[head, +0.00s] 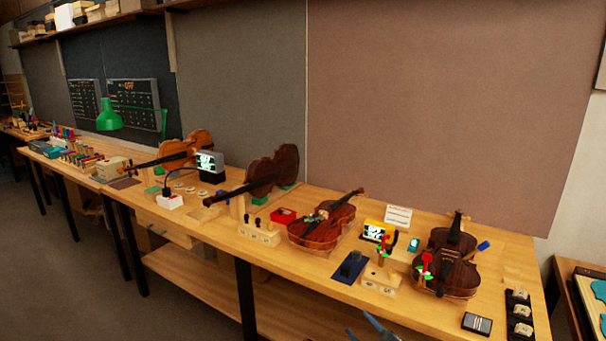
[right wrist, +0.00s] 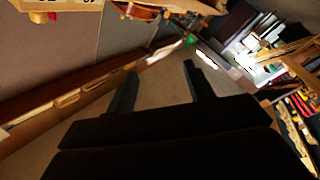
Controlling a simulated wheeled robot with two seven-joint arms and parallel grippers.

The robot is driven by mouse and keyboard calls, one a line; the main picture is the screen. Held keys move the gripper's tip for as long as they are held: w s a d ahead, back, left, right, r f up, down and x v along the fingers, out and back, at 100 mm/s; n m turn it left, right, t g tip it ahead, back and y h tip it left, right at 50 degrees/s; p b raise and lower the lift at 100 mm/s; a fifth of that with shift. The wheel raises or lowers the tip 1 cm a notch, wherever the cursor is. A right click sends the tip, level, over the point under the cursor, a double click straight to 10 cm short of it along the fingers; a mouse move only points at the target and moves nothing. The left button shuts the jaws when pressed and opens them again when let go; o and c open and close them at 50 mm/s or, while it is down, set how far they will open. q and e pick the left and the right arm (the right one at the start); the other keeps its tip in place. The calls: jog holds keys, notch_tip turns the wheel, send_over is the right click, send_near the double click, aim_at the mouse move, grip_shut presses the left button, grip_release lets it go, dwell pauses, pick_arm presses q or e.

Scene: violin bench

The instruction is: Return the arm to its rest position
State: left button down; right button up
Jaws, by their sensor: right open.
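My right gripper (head: 362,326) shows at the bottom edge of the head view, below and in front of the workbench's front edge. Most of the right arm is out of the picture. In the right wrist view its two dark fingers (right wrist: 160,72) are spread apart with nothing between them, and bare floor lies beyond them. The gripper is apart from everything on the bench. My left gripper is in neither view.
The long wooden bench (head: 215,222) carries several violins, such as one at the right (head: 447,270) and one in the middle (head: 318,230). A black tray (head: 518,315) lies at its right end. Open floor (head: 190,300) lies in front. A lower shelf (head: 205,285) runs beneath.

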jog(key=s+d+f+m+g+h, duration=0.25)
jog(key=s+f+m+h, duration=0.4)
jog(key=f, duration=0.65)
jog(key=s+d+f+m+g+h, duration=0.2)
jog(key=s+f+m+g+h, duration=0.2)
jog(key=s+f, duration=0.7)
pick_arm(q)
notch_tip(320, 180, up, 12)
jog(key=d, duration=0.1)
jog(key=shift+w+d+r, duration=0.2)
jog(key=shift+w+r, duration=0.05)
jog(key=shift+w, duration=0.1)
pick_arm(e)
jog(key=s+a+f+m+g, duration=0.1)
jog(key=s+a+f+g, duration=0.1)
jog(key=s+f+g, duration=0.2)
jog(key=s+a+f+m+g+y, duration=0.1)
jog(key=s+f+g, duration=0.4)
jog(key=s+f, duration=0.5)
jog(key=s+a, duration=0.1)
jog(key=s, duration=0.8)
jog(key=shift+s+a+f, duration=0.15)
jog(key=shift+s+f, duration=0.15)
jog(key=shift+f, duration=0.05)
